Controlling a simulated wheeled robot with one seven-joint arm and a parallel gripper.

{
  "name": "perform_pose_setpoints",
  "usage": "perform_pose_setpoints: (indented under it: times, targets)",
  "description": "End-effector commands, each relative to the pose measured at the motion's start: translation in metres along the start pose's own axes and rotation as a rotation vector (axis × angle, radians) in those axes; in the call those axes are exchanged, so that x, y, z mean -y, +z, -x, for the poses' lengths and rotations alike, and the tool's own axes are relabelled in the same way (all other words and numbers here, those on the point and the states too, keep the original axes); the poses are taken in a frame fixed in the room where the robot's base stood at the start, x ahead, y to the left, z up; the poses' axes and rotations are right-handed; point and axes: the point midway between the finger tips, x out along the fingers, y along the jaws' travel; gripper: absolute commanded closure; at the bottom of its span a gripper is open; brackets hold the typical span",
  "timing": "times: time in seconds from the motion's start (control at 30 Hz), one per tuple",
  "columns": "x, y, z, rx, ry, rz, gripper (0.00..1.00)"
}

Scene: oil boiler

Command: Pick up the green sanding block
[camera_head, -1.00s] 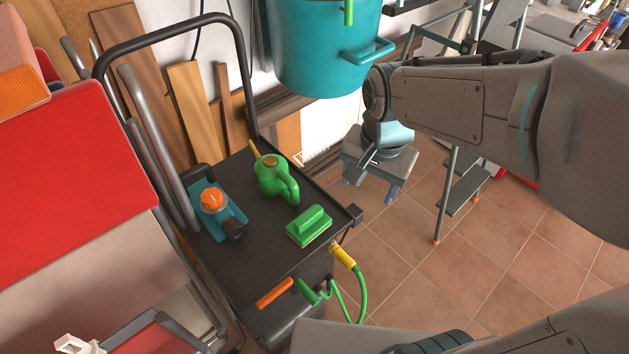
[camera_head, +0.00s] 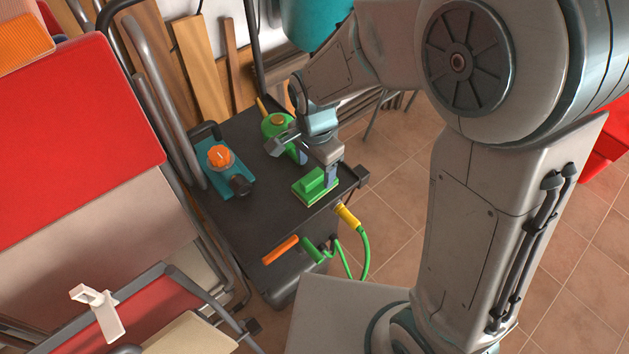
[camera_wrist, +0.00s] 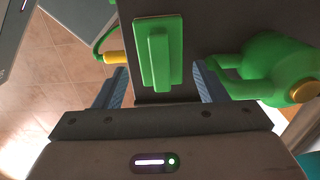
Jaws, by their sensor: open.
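The green sanding block (camera_head: 313,183) lies on the black top of the cart (camera_head: 240,225), near its right edge. It has a raised handle and a thin yellowish base. My gripper (camera_head: 317,170) is just above and behind it, its fingers pointing down. In the wrist view the block (camera_wrist: 159,55) shows ahead, between the lines of the two spread fingers of my gripper (camera_wrist: 160,85). The gripper is open and empty. The gap between fingers and block is hard to judge.
A teal tool with an orange knob (camera_head: 220,158) sits left. A yellow hose fitting (camera_head: 347,215) is at the cart's right edge.

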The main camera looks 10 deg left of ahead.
Motion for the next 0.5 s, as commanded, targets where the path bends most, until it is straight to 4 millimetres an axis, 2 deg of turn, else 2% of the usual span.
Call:
perform_pose_setpoints:
  times: [0.13, 0.4, 0.5]
  targets:
    - [0.0, 0.0, -0.011, 0.001, 0.003, 0.001, 0.35]
    - [0.0, 0.0, -0.047, 0.0, 0.002, 0.001, 0.35]
    - [0.0, 0.0, -0.052, 0.0, 0.001, 0.001, 0.35]
